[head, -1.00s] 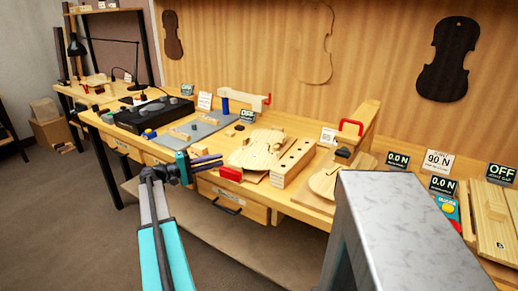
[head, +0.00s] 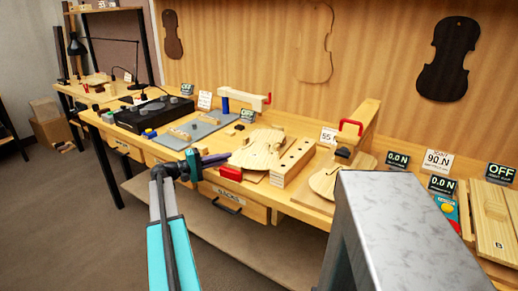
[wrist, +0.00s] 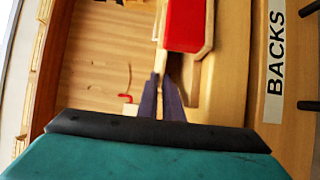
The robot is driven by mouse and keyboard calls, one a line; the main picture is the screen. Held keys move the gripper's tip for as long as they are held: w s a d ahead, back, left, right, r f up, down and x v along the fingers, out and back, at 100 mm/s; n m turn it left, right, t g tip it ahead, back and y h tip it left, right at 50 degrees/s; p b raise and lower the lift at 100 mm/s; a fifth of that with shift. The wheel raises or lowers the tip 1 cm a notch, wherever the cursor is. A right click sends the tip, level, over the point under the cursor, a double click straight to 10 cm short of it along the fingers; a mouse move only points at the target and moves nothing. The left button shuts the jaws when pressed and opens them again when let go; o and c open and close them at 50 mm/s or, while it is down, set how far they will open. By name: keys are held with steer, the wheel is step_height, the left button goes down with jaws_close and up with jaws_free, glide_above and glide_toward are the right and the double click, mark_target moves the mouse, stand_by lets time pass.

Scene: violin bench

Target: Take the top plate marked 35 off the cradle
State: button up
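A pale violin-shaped plate (head: 262,148) lies on the bench, mostly over its support, left of a wooden block with holes. I cannot read a 35 on it. A red block (head: 230,173) sits at its front edge; it also shows in the wrist view (wrist: 186,24). The cradle is mostly hidden under the plate. My gripper (head: 227,157) is just left of the plate and the red block, over the bench's front edge. In the wrist view its dark fingers (wrist: 161,84) are empty, a narrow gap between them.
A block with holes (head: 293,162) stands right of the plate. Further right is another plate (head: 325,184) near a wooden stand with a red handle (head: 351,127). A grey mat (head: 205,128) lies left. A drawer labelled BACKS (wrist: 275,62) is below the bench edge.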

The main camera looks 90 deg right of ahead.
steer(key=shift+r, duration=0.1)
jaws_close()
steer(key=shift+r, duration=0.5)
steer(key=shift+w+a+r, duration=0.1)
steer(key=shift+w+r, duration=0.05)
steer(key=shift+r, duration=0.45)
steer(key=shift+w+r, duration=0.1)
steer(key=shift+r, duration=0.5)
steer(key=r+b+v, duration=0.1)
steer(key=v, duration=1.4)
steer(key=shift+w+r, duration=0.15)
steer(key=shift+w, duration=0.15)
